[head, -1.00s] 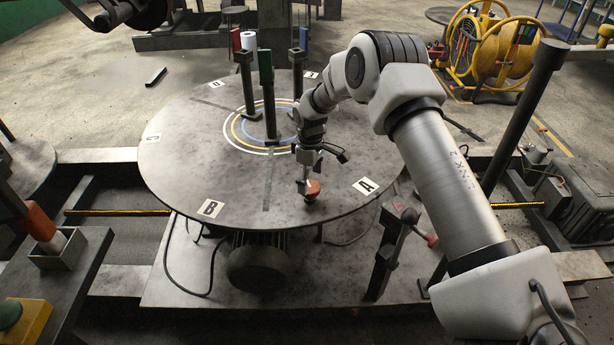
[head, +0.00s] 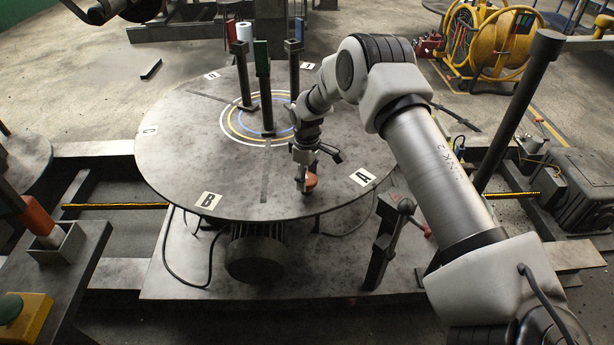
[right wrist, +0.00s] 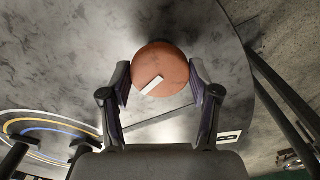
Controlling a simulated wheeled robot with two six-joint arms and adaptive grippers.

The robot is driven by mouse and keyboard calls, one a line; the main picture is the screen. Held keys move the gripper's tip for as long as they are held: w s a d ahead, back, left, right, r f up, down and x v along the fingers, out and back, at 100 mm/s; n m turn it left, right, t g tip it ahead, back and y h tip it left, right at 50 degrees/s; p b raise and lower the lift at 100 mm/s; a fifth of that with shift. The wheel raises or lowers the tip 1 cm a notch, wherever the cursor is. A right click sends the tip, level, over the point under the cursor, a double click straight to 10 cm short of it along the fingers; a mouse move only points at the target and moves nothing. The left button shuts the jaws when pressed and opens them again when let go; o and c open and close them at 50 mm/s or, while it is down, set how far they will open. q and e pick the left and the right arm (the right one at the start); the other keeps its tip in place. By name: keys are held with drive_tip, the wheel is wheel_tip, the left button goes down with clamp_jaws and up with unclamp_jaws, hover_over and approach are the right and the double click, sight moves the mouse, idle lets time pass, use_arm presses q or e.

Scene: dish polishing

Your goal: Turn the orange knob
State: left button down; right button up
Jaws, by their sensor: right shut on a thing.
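The orange knob (head: 312,180) sits near the front edge of the round grey table, between the labels A and B. In the right wrist view the knob (right wrist: 172,58) is a round orange cap with a white bar mark slanting across it. My right gripper (head: 304,182) reaches down onto it from above. In the right wrist view the fingers of my right gripper (right wrist: 160,76) stand on either side of the knob and are shut on it. In the head view the gripper partly hides the knob. My left gripper is not in view.
The round table (head: 190,170) carries dark posts (head: 265,100) near its ringed centre. Label A (head: 362,177) lies right of the knob, label B (head: 208,200) left. A lever stand (head: 385,240) rises beside the table's front right edge. The tabletop around the knob is clear.

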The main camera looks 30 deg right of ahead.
sight(307, 178)
drive_tip(key=m, duration=0.4)
drive_tip(key=shift+m+p, duration=0.3)
drive_tip(key=shift+p, duration=0.05)
drive_tip(key=shift+f+m, duration=0.1)
drive_tip(key=shift+m, duration=1.6)
drive_tip(key=shift+s, duration=0.1)
drive_tip(key=o, duration=1.2)
drive_tip(key=shift+c, duration=0.2)
wheel_tip(307, 178, up, 12)
